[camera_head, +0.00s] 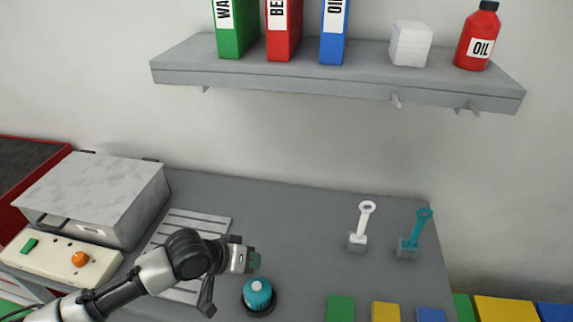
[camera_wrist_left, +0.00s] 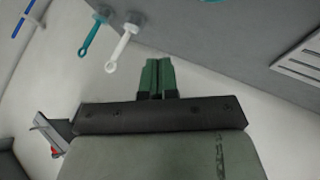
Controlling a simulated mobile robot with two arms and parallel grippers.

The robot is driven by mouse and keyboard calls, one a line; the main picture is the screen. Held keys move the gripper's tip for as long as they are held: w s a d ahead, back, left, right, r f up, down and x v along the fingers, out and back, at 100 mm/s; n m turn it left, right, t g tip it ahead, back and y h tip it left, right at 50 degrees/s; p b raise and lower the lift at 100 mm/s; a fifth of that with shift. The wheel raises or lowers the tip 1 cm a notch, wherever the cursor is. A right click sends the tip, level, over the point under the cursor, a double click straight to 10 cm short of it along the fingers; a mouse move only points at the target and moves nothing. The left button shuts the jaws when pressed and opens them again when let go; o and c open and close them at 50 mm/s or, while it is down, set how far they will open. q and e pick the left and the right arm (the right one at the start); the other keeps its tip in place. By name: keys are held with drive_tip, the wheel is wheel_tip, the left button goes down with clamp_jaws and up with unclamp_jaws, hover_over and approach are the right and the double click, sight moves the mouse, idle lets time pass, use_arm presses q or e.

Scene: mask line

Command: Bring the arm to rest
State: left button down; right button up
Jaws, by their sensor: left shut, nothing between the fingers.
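My left arm comes in from the lower left in the head view. Its left gripper (camera_head: 254,261) is above the grey table (camera_head: 285,215), just up and left of a teal round object in a dark base (camera_head: 258,294). In the left wrist view the green fingers of the left gripper (camera_wrist_left: 158,64) are together, with nothing between them. My right gripper is not in view.
A white ring-topped tool (camera_head: 360,226) and a teal one (camera_head: 413,234) stand in grey blocks at the right. A slatted plate (camera_head: 205,222) and metal box (camera_head: 95,197) are left. A shelf (camera_head: 330,83) with binders hangs above. The table's middle is clear.

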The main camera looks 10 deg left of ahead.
use_arm(q)
drive_tip(key=s+d+f+m+y, duration=0.1)
drive_tip(key=s+d+f+m, duration=0.15)
drive_tip(key=s, duration=0.55)
drive_tip(key=s+a+f+n+g+y, duration=0.1)
drive_tip(key=s+a+n+g+y, duration=0.1)
drive_tip(key=s+a+y, duration=0.65)
drive_tip(key=s+f+g+h+b, duration=0.1)
drive_tip(key=s+f+b, duration=0.2)
drive_tip(key=f, duration=1.4)
drive_tip(key=s+f+g+h+b, duration=0.1)
drive_tip(key=s+f+h+b, duration=0.15)
drive_tip(key=f, duration=1.45)
drive_tip(key=s+a+f+g+y+b, duration=0.1)
drive_tip(key=s+a+f+b, duration=0.2)
drive_tip(key=s+f, duration=1.3)
drive_tip(key=shift+s+a+f+m+b, duration=0.2)
drive_tip(key=shift+f+m+b, duration=0.2)
drive_tip(key=shift+f, duration=0.35)
drive_tip(key=shift+w, duration=0.15)
